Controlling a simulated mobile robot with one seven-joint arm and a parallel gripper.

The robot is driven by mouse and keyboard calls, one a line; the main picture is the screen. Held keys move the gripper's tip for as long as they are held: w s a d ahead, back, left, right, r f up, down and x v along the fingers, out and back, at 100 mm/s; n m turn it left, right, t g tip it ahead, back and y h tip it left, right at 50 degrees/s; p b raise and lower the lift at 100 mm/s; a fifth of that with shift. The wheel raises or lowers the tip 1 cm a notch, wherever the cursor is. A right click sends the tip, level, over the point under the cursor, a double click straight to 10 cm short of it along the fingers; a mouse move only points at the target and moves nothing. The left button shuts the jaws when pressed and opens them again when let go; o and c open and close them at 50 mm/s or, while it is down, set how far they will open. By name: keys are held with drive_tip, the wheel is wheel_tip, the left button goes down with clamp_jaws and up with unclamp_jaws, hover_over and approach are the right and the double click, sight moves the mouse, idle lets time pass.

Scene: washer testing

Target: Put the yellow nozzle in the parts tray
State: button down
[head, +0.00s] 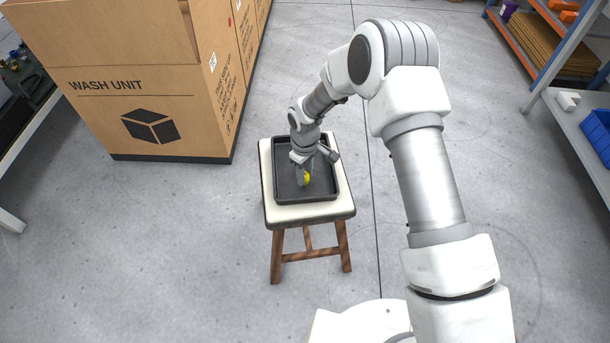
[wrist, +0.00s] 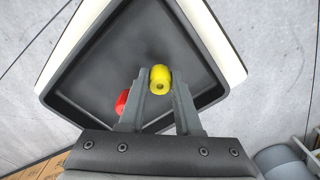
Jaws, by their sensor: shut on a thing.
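The yellow nozzle (head: 307,179) is between the fingertips of my gripper (head: 304,176). In the wrist view, my gripper (wrist: 160,84) is shut on the yellow nozzle (wrist: 160,77), with one finger on each side of it. The black parts tray (head: 287,186) lies on a small stool, and my gripper is low over its inside. The tray floor (wrist: 115,58) fills much of the wrist view behind the nozzle. I cannot tell whether the nozzle touches the tray floor.
A red part (wrist: 122,100) is in the tray, partly hidden by the left finger. The stool (head: 283,214) has a pale top and wooden legs. A large cardboard box (head: 150,90) stands at the left. Shelving with a blue bin (head: 598,130) is at the right. The floor around is clear.

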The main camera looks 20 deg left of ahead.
drive_tip(key=shift+f, duration=0.1)
drive_tip(key=c, duration=0.6)
unclamp_jaws()
